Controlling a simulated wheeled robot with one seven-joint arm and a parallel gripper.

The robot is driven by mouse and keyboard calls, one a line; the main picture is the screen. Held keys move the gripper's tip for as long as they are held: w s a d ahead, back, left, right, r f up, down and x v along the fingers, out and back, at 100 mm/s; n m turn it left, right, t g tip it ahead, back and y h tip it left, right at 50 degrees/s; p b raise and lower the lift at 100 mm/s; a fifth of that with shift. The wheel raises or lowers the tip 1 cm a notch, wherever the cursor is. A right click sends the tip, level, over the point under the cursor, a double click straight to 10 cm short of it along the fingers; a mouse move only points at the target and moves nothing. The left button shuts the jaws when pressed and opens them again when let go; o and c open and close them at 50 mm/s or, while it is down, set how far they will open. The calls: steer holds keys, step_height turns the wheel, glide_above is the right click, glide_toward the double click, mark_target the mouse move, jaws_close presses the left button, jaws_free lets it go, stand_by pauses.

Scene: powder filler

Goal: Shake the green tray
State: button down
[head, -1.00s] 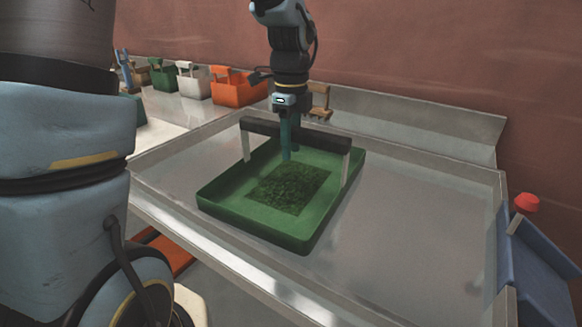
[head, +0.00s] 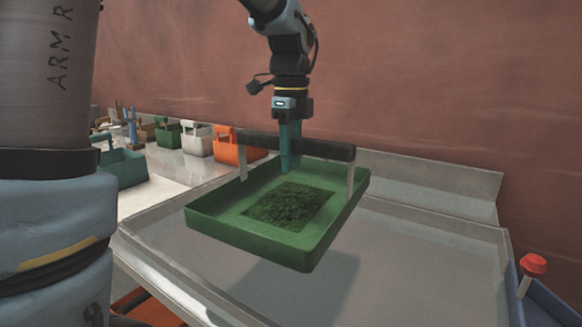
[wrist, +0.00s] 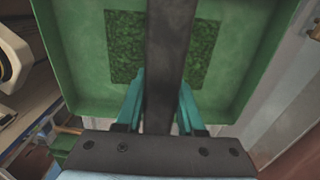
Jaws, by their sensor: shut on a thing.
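The green tray (head: 215,222) is a shallow rectangular tray with a black handle bar (head: 325,149) on two light uprights. A dark green granular patch (head: 290,206) lies on its floor. My gripper (head: 290,160) is shut on the handle bar, with its teal fingers on either side of it. The tray hangs above the grey metal table and casts a shadow on it. In the wrist view the handle bar (wrist: 168,60) runs between my fingers (wrist: 160,110), with the tray (wrist: 75,60) beneath.
The metal table (head: 420,270) has raised edges and is clear below the tray. A red knob (head: 533,264) on a blue part stands at the right. Orange (head: 228,147), white (head: 196,140) and teal (head: 124,170) containers stand at the back left. A reddish wall rises behind.

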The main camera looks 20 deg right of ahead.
steer(key=shift+r+p, duration=2.45)
steer(key=shift+r, duration=0.5)
steer(key=shift+f, duration=0.1)
